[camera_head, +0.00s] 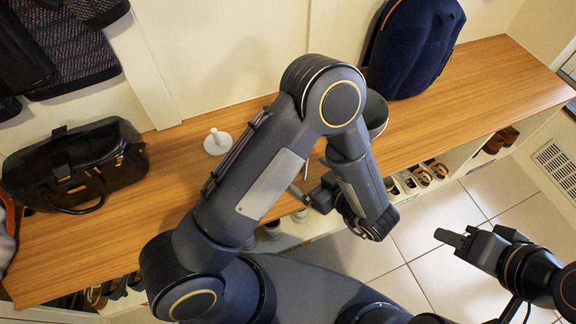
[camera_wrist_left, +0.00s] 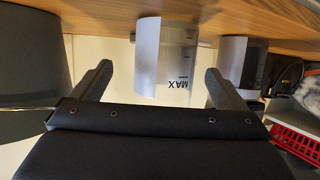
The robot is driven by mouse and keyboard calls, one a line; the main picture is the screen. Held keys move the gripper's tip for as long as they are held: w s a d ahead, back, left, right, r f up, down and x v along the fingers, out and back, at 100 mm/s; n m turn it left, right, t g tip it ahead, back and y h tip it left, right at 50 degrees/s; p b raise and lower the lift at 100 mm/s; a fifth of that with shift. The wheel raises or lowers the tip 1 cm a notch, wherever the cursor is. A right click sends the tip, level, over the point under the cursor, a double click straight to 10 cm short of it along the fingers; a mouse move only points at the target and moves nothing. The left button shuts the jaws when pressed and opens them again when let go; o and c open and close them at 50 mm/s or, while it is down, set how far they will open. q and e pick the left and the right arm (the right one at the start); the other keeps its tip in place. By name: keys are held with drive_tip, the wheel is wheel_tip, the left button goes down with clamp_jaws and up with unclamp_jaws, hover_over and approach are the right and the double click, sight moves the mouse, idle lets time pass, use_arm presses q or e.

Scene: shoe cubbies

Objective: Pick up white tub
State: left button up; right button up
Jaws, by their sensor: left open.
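A white tub (camera_wrist_left: 160,58) with black level marks and the word MAX shows in the left wrist view, near the middle and between the finger lines. My left gripper (camera_wrist_left: 157,72) is open, one finger on each side of it in the picture. I cannot tell whether they touch it. In the head view my left gripper (camera_head: 305,190) is at the bench's front edge, partly covered by my own arm. I cannot make out the tub there. My right gripper (camera_head: 458,238) is over the tiled floor at the right, away from the bench. Its finger gap is unclear.
A wooden bench (camera_head: 440,105) runs across the view with shoe cubbies below. On it are a black handbag (camera_head: 75,165), a small white peg stand (camera_head: 217,143), a dark bowl (camera_head: 376,113) and a navy backpack (camera_head: 412,45). A red basket (camera_wrist_left: 297,143) shows in the wrist view.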

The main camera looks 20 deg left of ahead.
use_arm(q)
drive_tip(key=b+x, duration=0.1)
drive_tip(key=x, duration=0.1)
drive_tip(key=b+x, duration=0.1)
drive_tip(key=x, duration=0.3)
drive_tip(key=shift+s+a+f+b, duration=0.2)
drive_tip(key=shift+a+f+b, duration=0.05)
drive_tip(key=shift+a+b, duration=0.2)
drive_tip(key=shift+w+a, duration=0.15)
drive_tip(key=shift+a, duration=0.05)
drive_tip(key=shift+c, duration=0.2)
drive_tip(key=c, duration=1.2)
drive_tip(key=shift+r, duration=0.2)
